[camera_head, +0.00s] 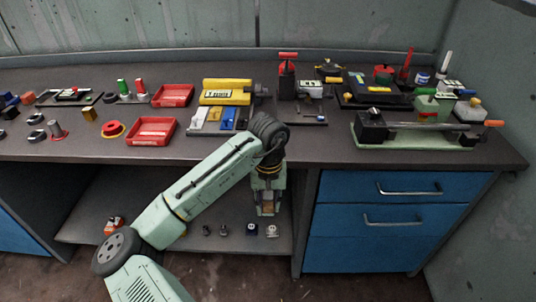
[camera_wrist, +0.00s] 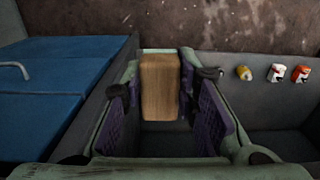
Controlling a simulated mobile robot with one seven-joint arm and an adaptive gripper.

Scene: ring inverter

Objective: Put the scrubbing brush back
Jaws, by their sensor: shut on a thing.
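A wooden block, which looks like the back of the scrubbing brush (camera_wrist: 160,88), sits between the two purple finger pads of my gripper (camera_wrist: 160,100) in the wrist view. My gripper is shut on it. Its bristles are hidden. In the head view my gripper (camera_head: 267,208) points down in front of the bench's front edge, at the height of the open lower shelf, left of the blue drawers. A small brown patch of the brush shows between the fingers there.
The bench top (camera_head: 335,150) above is crowded with tools, red trays (camera_head: 152,131) and a yellow case (camera_head: 226,91). Blue drawers (camera_head: 390,188) stand close on the right. Several small items, one red (camera_head: 113,225), sit on the lower shelf (camera_head: 90,228).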

